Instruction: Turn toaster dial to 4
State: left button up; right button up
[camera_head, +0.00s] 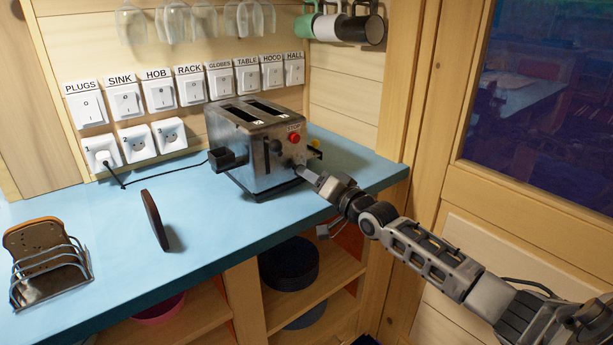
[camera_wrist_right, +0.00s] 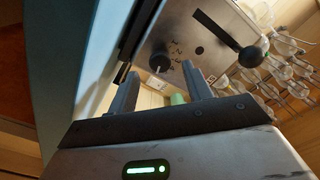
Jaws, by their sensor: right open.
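The metal toaster (camera_head: 262,165) stands on the blue counter, with two slots on top and a red STOP button (camera_head: 294,138). My right gripper (camera_head: 305,173) is at its right-hand face, low down. A black lever knob (camera_wrist_right: 249,57) sits beside the dial. My left gripper is not in view.
A brown bread slice (camera_head: 154,220) stands on the blue counter (camera_head: 110,240). A wire rack with toast (camera_head: 48,270) is at the left. Labelled switches and sockets line the wall. A dark cord (camera_head: 165,172) runs to the toaster. Mugs (camera_head: 340,25) and glasses hang above.

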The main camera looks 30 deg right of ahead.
jog(key=shift+w+a, duration=0.1)
jog(key=shift+w, duration=1.4)
jog(key=c, duration=1)
jog(key=shift+n, duration=0.3)
jog(key=n, duration=0.5)
jog(key=n+p, duration=0.1)
jog(key=n, duration=0.5)
jog(key=shift+n, duration=0.3)
